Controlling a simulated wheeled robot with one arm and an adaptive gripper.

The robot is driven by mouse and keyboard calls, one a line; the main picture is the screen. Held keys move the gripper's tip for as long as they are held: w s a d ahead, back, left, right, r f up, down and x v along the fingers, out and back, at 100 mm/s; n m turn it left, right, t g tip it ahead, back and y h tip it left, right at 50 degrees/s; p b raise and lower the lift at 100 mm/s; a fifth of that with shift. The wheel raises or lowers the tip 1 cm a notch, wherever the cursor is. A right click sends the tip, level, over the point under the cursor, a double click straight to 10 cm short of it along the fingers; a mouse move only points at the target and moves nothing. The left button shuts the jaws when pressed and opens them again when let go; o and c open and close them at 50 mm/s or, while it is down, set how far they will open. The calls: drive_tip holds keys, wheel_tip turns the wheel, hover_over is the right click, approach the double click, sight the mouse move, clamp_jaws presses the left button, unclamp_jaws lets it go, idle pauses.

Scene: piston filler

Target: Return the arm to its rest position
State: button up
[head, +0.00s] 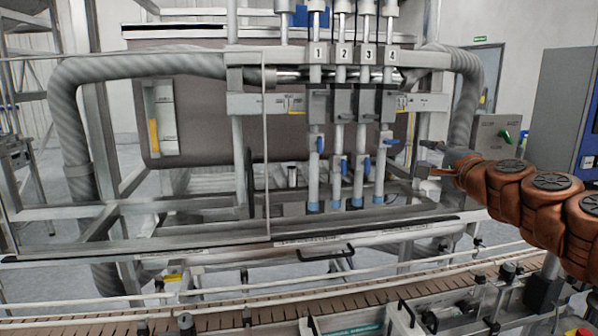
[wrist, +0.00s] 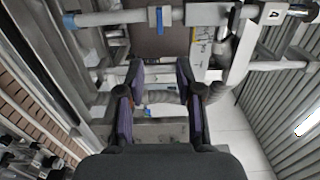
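My arm (head: 548,192), copper-brown with dark round caps, reaches in from the right edge of the head view. My gripper (head: 428,164) is at its left end, to the right of the row of filling nozzles and in front of the frame's right side. In the wrist view my gripper (wrist: 160,92) shows two dark fingers with purple sides, spread apart. Nothing is held between them. Behind the gap are grey machine parts and a small blue handle.
Numbered nozzle pipes (head: 340,140) with blue valve handles (head: 388,142) stand left of my gripper. A corrugated hose (head: 466,85) and a grey box with a green knob (head: 497,136) are close to it. A conveyor (head: 250,312) runs below. A grey cabinet (head: 560,95) stands at right.

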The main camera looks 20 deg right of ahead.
drive_tip(key=a+f+n+g+y, duration=0.2)
drive_tip(key=a+f+n+y, duration=0.15)
drive_tip(key=a, duration=0.65)
drive_tip(key=a+f+n+g+y, duration=0.25)
drive_tip(key=a+n, duration=0.25)
drive_tip(key=a, duration=0.5)
drive_tip(key=s+a+f+n+g+y, duration=0.1)
drive_tip(key=s+a+f+n+g, duration=0.4)
drive_tip(key=a+f, duration=0.5)
drive_tip(key=s+a+f+n+g+h, duration=0.15)
drive_tip(key=s+f+g, duration=0.25)
drive_tip(key=s+f, duration=0.5)
drive_tip(key=s+a+f+n+g+h, duration=0.1)
drive_tip(key=s+f+n+g+h, duration=0.15)
drive_tip(key=s+f, duration=0.6)
drive_tip(key=s+d+n+g+h, duration=0.1)
drive_tip(key=s+d+g, duration=0.2)
drive_tip(key=s, duration=0.9)
drive_tip(key=shift+d+f+n+g, duration=0.35)
drive_tip(key=shift+d+f+g, duration=0.05)
drive_tip(key=shift+f, duration=0.05)
drive_tip(key=shift+o, duration=0.2)
